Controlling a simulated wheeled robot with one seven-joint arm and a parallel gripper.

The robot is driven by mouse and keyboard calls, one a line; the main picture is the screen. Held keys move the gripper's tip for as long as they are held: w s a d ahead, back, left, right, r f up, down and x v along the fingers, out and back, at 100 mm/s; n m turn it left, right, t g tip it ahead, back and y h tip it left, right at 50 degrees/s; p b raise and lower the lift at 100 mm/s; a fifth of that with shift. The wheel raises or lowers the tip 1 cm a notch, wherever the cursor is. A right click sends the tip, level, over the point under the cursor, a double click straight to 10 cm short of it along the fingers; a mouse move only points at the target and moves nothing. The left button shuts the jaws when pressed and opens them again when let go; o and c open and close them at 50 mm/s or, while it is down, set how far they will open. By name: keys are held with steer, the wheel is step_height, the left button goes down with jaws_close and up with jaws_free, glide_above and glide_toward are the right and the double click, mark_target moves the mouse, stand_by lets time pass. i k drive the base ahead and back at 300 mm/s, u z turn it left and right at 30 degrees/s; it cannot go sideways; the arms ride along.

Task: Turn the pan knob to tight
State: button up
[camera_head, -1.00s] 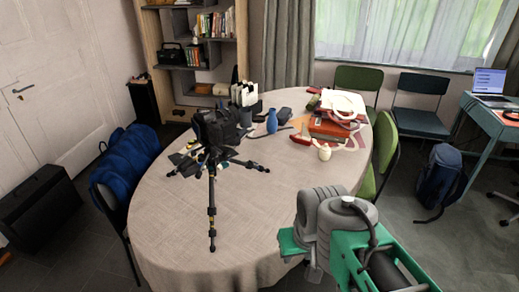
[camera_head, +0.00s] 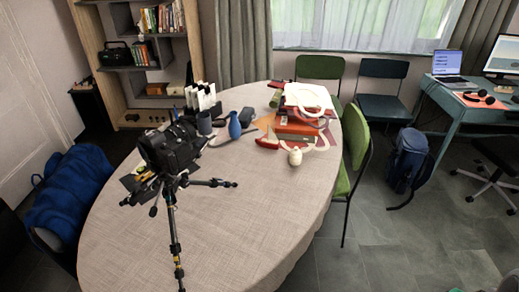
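A black camera (camera_head: 170,148) sits on a small black tripod (camera_head: 172,225) standing on the left part of the oval table. One tripod leg comes toward me and another spreads to the right. A short handle or lever (camera_head: 154,208) hangs below the camera at the tripod head. The pan knob is too small and dark to pick out. My gripper is not in view; only a sliver of what may be my arm shows at the bottom right edge.
The oval table (camera_head: 240,215) has a clear front and middle. A blue vase (camera_head: 234,126) and stacked books (camera_head: 299,128) stand at its back. A blue bag (camera_head: 70,195) sits at the left, a green chair (camera_head: 354,150) at the right.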

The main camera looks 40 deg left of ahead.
mark_target(185, 174)
steer(key=i, duration=4.1)
steer(key=u, duration=5.45)
steer(key=i, duration=1.65)
steer(key=z, duration=0.05)
